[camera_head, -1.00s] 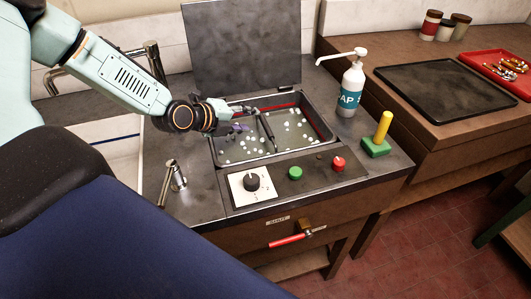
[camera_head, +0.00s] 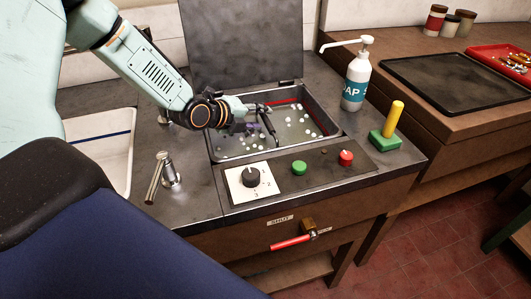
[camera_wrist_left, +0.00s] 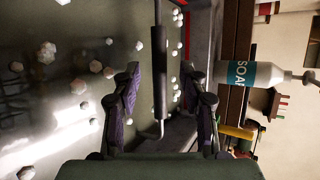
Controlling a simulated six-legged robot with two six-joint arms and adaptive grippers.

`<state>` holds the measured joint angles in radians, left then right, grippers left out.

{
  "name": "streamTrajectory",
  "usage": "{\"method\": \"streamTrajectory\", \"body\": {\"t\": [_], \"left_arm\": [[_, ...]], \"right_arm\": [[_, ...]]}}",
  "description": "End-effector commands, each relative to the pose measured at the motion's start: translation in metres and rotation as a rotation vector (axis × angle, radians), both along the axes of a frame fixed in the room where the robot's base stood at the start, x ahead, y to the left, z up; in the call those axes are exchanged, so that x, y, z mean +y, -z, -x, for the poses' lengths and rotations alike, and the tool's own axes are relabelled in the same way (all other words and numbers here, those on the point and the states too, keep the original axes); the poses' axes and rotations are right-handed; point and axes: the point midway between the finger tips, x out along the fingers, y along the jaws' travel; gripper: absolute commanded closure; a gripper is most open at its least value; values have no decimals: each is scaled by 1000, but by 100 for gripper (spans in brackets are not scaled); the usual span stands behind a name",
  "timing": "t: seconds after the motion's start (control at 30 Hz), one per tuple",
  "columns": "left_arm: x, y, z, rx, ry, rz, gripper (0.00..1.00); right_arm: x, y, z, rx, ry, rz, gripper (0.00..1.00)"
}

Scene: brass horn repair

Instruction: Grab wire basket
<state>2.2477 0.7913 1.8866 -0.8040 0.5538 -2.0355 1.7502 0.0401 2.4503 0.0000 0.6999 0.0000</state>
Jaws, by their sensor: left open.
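The wire basket sits in the sunken metal tank in the head view. Its dark upright handle (camera_head: 270,126) rises from the tank, and the basket's wires are hard to make out there. In the left wrist view the handle's black grip (camera_wrist_left: 159,58) lies between the two finger lines. My left gripper (camera_head: 260,116) is over the tank, close beside the handle. Its fingers (camera_wrist_left: 163,82) are open, one on each side of the handle, with gaps visible. My right gripper is not in view.
The tank (camera_head: 328,126) holds liquid with white foam flecks. Its raised lid (camera_head: 240,40) stands behind. A control panel (camera_head: 325,166) lies in front. A soap bottle (camera_head: 356,80) and a green block with yellow handle (camera_head: 388,135) stand right. A sink (camera_head: 105,145) and tap are left.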

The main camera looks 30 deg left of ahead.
Motion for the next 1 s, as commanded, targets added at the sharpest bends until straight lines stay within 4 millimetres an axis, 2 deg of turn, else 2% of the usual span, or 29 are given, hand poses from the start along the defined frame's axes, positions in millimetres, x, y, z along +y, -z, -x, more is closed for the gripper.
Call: {"method": "streamTrajectory", "body": {"t": [0.03,0.2,0.53,1.0], "left_arm": [[-3,7,-6,0,5,-5,57],[-5,14,-21,0,3,-3,57],[-5,14,-25,0,1,2,57],[-5,14,-24,1,0,1,97]], "right_arm": [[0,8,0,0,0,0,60],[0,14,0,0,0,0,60],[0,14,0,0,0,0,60],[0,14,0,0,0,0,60]]}}
